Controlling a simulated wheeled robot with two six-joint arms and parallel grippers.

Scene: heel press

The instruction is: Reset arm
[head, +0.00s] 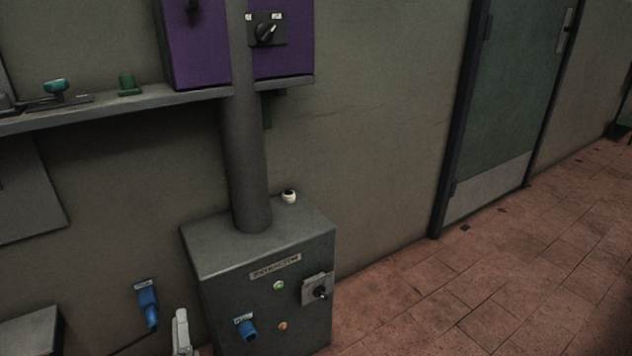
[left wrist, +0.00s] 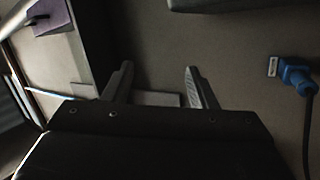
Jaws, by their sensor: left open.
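A small part of my left gripper (head: 182,332) shows at the bottom edge of the head view, left of the grey extractor box (head: 222,262). In the left wrist view the two fingers of my left gripper (left wrist: 158,70) stand apart with nothing between them. A blue plug (head: 148,304) with a dark cable is on the wall left of the gripper in the head view. It also shows at the right of the left wrist view (left wrist: 297,74), apart from the fingers. My right gripper is in neither view.
The extractor box carries a rotary switch (head: 319,291), a blue socket (head: 247,331) and a grey duct (head: 246,150). A small white object (head: 289,196) sits on its top. A shelf (head: 160,99) holds purple boxes (head: 197,50). Free tiled floor (head: 500,265) lies right, before a green door (head: 515,90).

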